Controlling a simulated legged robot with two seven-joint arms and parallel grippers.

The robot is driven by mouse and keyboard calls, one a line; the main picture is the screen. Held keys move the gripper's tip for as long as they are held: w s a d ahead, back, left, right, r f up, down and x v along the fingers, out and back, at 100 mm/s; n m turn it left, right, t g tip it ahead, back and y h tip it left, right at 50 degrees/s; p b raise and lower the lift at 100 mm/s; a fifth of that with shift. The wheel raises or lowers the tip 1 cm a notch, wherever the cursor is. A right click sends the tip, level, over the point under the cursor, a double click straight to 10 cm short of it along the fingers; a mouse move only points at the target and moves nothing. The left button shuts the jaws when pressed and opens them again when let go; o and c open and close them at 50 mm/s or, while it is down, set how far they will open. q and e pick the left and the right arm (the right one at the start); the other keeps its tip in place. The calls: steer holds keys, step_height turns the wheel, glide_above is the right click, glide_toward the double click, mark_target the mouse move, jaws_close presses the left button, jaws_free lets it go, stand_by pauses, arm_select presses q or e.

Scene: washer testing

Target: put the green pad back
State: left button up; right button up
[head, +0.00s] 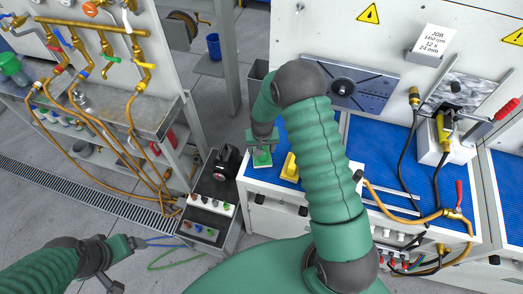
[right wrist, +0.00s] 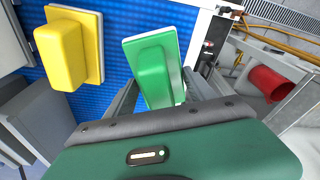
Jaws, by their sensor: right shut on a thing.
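The green pad (head: 262,159) is a green block handle on a pale-edged flat base. It is at the left end of the blue-topped bench (head: 296,130). My right gripper (head: 263,144) is above it, shut on its handle. In the right wrist view the green pad (right wrist: 155,72) sits between the two fingers (right wrist: 158,98), over the blue surface near the bench edge. I cannot tell whether its base touches the surface. My left gripper (head: 127,265) is open and empty at the lower left, over the floor.
A yellow pad (head: 290,168) lies beside the green pad; it also shows in the right wrist view (right wrist: 62,55). A grey cart (head: 210,217) with small coloured parts stands left of the bench. A plate fixture (head: 348,88) and valve rig (head: 447,133) stand behind and right.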

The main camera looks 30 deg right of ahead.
step_height(320, 180, down, 3)
steer(key=shift+a+r+p, duration=0.1)
steer(key=shift+r+p, duration=0.1)
steer(key=shift+p, duration=0.15)
steer(key=shift+f, duration=0.25)
steer(key=o, duration=1.3)
steer(key=shift+d, duration=0.3)
steer(key=shift+a, duration=0.15)
